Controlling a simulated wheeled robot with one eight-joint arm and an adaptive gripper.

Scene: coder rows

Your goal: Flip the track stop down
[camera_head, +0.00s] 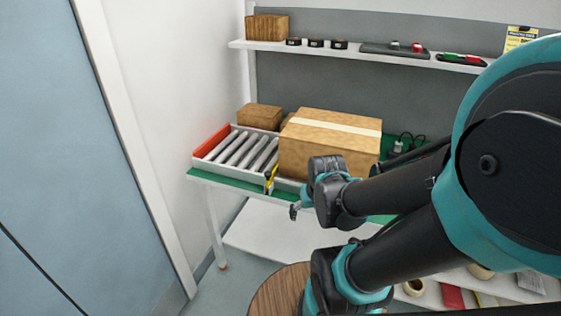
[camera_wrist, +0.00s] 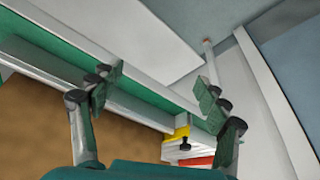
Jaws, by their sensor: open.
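The track stop (camera_head: 271,178) is a small yellow piece with dark marks. It stands up at the near side of the roller track (camera_head: 240,150), by the cardboard box's left end. In the wrist view a yellow part (camera_wrist: 182,132) with a black knob (camera_wrist: 185,144) shows near the right finger. My gripper (camera_head: 295,209) is just right of and nearer than the stop, in front of the bench edge, and appears apart from it. In the wrist view the fingers (camera_wrist: 158,88) are spread wide with nothing between them.
A large cardboard box (camera_head: 328,146) sits on the track, with a smaller box (camera_head: 260,117) behind. A red end plate (camera_head: 211,141) closes the track's left end. The green bench (camera_head: 210,178) has a shelf (camera_head: 350,50) above. A wooden round top (camera_head: 275,293) stands below.

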